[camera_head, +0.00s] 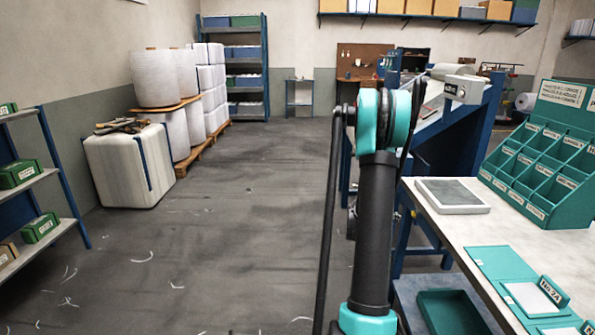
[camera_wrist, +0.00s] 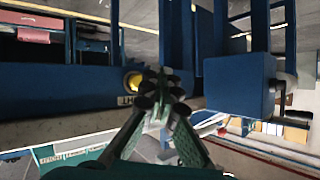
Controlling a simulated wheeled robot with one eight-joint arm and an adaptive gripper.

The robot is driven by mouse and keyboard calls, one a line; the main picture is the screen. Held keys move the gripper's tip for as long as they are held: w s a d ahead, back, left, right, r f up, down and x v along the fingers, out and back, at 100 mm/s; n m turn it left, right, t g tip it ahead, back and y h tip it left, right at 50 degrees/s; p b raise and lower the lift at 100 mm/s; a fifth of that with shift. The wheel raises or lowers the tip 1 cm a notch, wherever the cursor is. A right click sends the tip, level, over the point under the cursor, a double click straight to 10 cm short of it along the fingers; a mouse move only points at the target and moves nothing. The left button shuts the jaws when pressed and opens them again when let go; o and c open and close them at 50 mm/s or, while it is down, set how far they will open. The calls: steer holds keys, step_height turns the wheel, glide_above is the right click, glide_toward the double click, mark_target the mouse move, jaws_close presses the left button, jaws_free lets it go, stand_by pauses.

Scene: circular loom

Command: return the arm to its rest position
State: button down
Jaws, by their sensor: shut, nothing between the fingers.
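My gripper (camera_wrist: 163,90) shows in the wrist view with its fingertips together and nothing between them. Its fingers are in front of a blue machine frame (camera_wrist: 60,92); I cannot tell the exact gap. My arm (camera_head: 375,215) rises upright in the head view, from the bottom edge to a teal joint left of the workbench. In that view the gripper itself is hidden or cannot be made out.
A workbench (camera_head: 480,238) with a teal sorting rack (camera_head: 545,165) and a grey tray (camera_head: 453,195) stands at the right. The blue machine (camera_head: 462,125) is behind my arm. White rolls (camera_head: 155,78) and shelves (camera_head: 40,160) are at the left; the floor between is open.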

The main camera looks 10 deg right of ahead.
steer(key=s+a+r+n+y, duration=0.1)
steer(key=s+a+n+y, duration=0.1)
steer(key=a, duration=0.4)
steer(key=s+a+r+n+y, duration=0.1)
steer(key=s+a+r+n, duration=0.1)
steer(key=a, duration=0.4)
steer(key=s+a+f+n+y, duration=0.1)
steer(key=s+a+n+y, duration=0.3)
steer(key=s+a, duration=0.7)
steer(key=s+a+f+n+y, duration=0.1)
steer(key=s+a+n+y, duration=0.3)
steer(key=s+a+n, duration=0.3)
steer(key=s+a, duration=0.4)
steer(key=a, duration=0.6)
steer(key=shift+s+f+g, duration=0.3)
steer(key=shift+f, duration=0.1)
